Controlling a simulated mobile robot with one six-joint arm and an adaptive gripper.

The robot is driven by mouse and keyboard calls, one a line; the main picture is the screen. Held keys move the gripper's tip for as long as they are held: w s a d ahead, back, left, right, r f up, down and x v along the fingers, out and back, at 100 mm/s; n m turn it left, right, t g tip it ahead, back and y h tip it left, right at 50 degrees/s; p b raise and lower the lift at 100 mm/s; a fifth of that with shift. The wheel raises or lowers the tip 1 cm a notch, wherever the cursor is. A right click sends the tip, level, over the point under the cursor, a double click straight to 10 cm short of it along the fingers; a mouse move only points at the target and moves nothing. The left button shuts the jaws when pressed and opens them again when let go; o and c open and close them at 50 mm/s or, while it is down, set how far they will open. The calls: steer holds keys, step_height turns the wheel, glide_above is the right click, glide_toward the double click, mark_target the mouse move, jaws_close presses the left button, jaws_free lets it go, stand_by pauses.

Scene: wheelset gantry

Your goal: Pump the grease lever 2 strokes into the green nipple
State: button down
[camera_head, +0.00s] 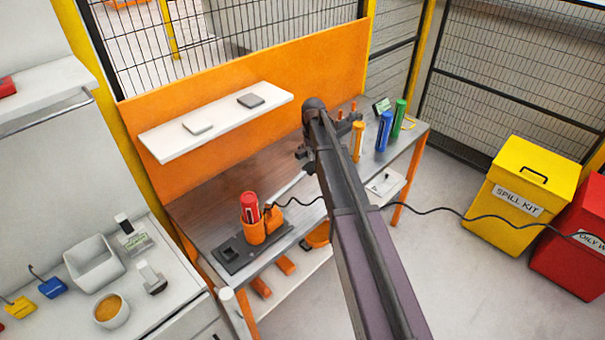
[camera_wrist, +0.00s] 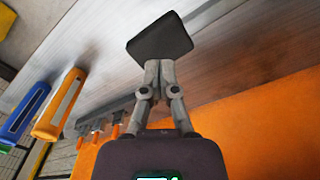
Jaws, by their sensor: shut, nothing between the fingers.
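My gripper (camera_head: 306,164) is shut and empty above the middle of the workbench. In the wrist view its fingers (camera_wrist: 158,64) meet at a dark square block (camera_wrist: 160,37); I cannot tell whether that is part of the fingertips. A red-topped tool or cartridge (camera_head: 250,207) stands upright in an orange holder on a dark base at the bench's near-left end, apart from my gripper. A cable runs beside it. I cannot make out a grease lever or a green nipple; my arm hides part of the bench.
Upright orange-yellow (camera_head: 357,142), blue (camera_head: 384,131) and green (camera_head: 399,117) cartridges stand on the bench right of my arm. A white shelf (camera_head: 215,120) juts from the orange back panel (camera_head: 240,75). Yellow (camera_head: 518,190) and red (camera_head: 575,240) bins stand on the floor.

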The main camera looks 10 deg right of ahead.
mark_target(312, 165)
steer(key=shift+f, duration=0.1)
steer(key=shift+f+b, duration=3.3)
steer(key=shift+b, duration=0.1)
step_height(312, 165, up, 9)
steer(key=p, duration=0.9)
steer(key=shift+r, duration=0.15)
steer(key=s+f+b, duration=0.4)
steer(key=s, duration=1)
steer(key=s+f+m+b, duration=0.1)
steer(key=s+f+b, duration=0.4)
steer(key=s, duration=1)
steer(key=shift+d+f, duration=0.1)
steer(key=shift+d, duration=0.05)
